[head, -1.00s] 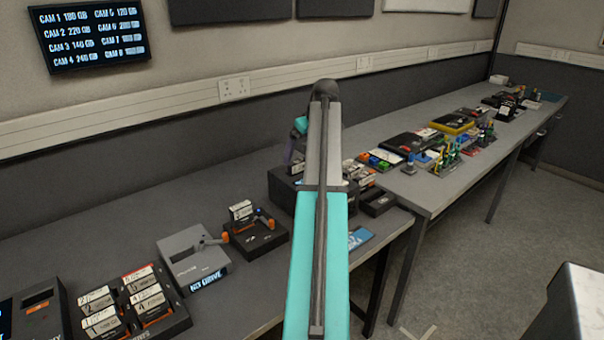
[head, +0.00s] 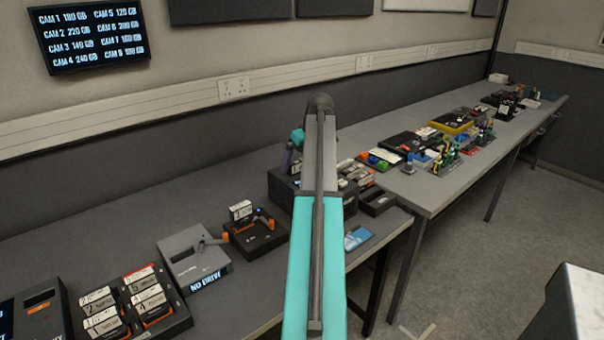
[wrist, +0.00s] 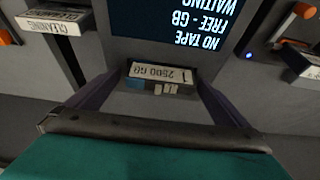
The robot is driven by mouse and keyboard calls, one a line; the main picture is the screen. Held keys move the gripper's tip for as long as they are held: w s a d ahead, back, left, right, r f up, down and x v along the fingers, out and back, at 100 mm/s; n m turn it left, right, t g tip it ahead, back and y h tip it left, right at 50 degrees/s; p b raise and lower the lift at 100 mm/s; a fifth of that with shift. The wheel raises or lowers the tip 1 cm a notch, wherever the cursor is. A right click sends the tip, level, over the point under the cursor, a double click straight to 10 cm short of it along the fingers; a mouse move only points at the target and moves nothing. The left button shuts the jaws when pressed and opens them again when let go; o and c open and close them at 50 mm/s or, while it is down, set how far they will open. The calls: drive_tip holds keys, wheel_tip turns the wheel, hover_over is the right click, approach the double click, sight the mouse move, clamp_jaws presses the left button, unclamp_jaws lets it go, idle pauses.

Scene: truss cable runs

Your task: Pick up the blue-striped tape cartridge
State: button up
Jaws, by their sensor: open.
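The blue-striped tape cartridge (wrist: 170,76) shows in the wrist view as a small dark block with a white label reading 2500 GB. A blue patch is at its left end. It sits just beyond the lit screen (wrist: 185,28), which reads NO TAPE. My gripper (wrist: 157,82) is open, with its dark purple fingers to the left and right of the cartridge; whether either touches it I cannot tell. In the head view my gripper (head: 288,160) is partly hidden behind my arm, over the dark unit (head: 284,194). The cartridge cannot be made out there.
A cartridge labelled CLEANING (wrist: 55,18) stands at the left of the wrist view. Another labelled cartridge (wrist: 302,66) is at the right. In the head view, a grey drive (head: 195,260) and a cartridge rack (head: 170,322) stand on the bench to the left.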

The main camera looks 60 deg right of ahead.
drive_tip(key=c, duration=1.6)
drive_tip(key=shift+r, duration=0.1)
wheel_tip(320, 180, up, 10)
drive_tip(key=shift+f+b, duration=0.1)
drive_tip(key=shift+b, duration=0.4)
